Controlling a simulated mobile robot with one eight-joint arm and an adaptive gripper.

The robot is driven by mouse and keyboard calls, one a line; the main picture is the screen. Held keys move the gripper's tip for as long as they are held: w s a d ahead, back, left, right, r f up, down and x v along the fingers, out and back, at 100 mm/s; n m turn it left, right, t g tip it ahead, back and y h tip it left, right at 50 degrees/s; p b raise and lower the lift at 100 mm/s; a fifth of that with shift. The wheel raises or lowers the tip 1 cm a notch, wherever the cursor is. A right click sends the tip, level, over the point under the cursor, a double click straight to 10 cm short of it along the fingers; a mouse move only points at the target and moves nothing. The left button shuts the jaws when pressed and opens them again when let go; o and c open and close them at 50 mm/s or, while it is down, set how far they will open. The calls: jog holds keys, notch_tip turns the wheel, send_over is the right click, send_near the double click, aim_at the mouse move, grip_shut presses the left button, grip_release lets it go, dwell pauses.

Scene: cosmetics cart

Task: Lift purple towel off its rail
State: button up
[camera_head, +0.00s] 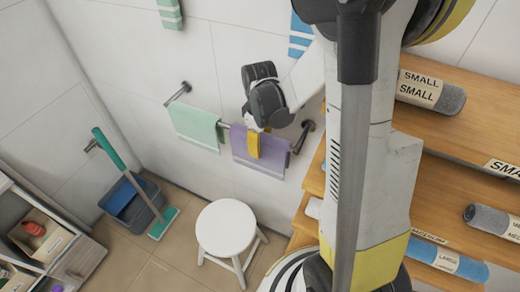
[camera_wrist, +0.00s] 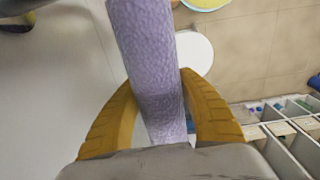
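The purple towel (camera_head: 260,150) hangs over a wall rail in the head view, to the right of a mint towel. My gripper (camera_head: 253,143) is at the towel's upper part, with one yellow finger in front of the cloth; the other finger is hidden. In the wrist view the towel (camera_wrist: 152,70) runs as a lilac band between the two yellow fingers of my gripper (camera_wrist: 158,82). Both fingertips meet the sides of the cloth, so the gripper looks shut on it. The rail under the towel is mostly hidden.
The mint towel (camera_head: 197,126) hangs close by on the left. A white stool (camera_head: 226,228) stands below. Wooden shelves (camera_head: 440,130) with rolled towels are at the right. A blue bucket (camera_head: 135,205) and green-handled mop (camera_head: 112,150) stand at the left.

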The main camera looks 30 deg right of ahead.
jog(key=shift+c, duration=1.2)
notch_tip(320, 180, up, 18)
jog(key=p, duration=0.5)
jog(key=shift+r, duration=0.1)
jog(key=shift+r+p, duration=0.45)
jog(key=shift+p, duration=0.15)
jog(key=s+a+p, duration=0.2)
jog(key=s, duration=0.7)
jog(key=shift+s, duration=0.4)
